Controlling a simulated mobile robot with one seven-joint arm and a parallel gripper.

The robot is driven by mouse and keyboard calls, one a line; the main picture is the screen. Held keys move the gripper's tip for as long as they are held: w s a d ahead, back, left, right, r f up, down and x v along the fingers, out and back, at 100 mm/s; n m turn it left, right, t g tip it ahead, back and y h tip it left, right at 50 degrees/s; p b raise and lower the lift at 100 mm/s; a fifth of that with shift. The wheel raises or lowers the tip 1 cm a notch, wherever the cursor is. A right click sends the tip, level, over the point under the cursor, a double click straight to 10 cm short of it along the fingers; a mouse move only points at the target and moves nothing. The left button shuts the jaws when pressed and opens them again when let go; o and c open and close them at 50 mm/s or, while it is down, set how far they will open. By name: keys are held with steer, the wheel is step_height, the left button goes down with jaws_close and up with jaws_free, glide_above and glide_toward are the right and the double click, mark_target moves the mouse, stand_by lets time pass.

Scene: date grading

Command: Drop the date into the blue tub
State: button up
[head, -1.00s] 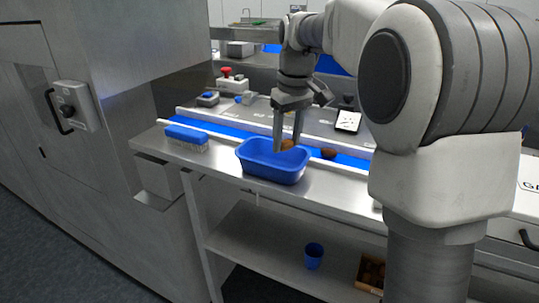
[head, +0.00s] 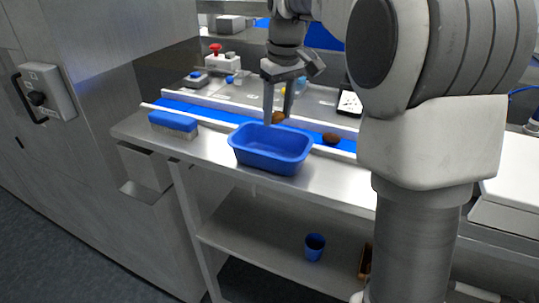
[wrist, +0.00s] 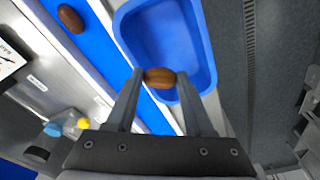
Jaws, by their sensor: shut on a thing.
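The blue tub (head: 271,160) stands on the front edge of the steel bench. In the wrist view the tub (wrist: 204,50) lies ahead of the fingers, and its visible floor is empty. My gripper (head: 277,118) is shut on a brown date (head: 278,117). In the wrist view the date (wrist: 159,78) sits between the two fingertips, over the tub's near end. My gripper also shows in the wrist view (wrist: 160,80). How high the date is above the tub's rim is hard to tell.
Another brown date (head: 331,139) lies on the blue belt (head: 215,114), right of the tub; it shows in the wrist view (wrist: 71,18). A blue brush (head: 173,123) stands left of the tub. A blue cup (head: 314,246) stands on the lower shelf.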

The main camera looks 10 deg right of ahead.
step_height(320, 180, down, 4)
steer(key=b, duration=0.3)
steer(key=shift+f, duration=0.1)
steer(key=o, duration=1)
steer(key=r+p, duration=0.1)
steer(key=r, duration=0.4)
steer(key=s+r+p, duration=0.1)
steer(key=r, duration=0.5)
steer(key=s+d+r+p, duration=0.1)
steer(key=r, duration=0.5)
steer(key=shift+r, duration=0.2)
steer(key=shift+a, duration=0.1)
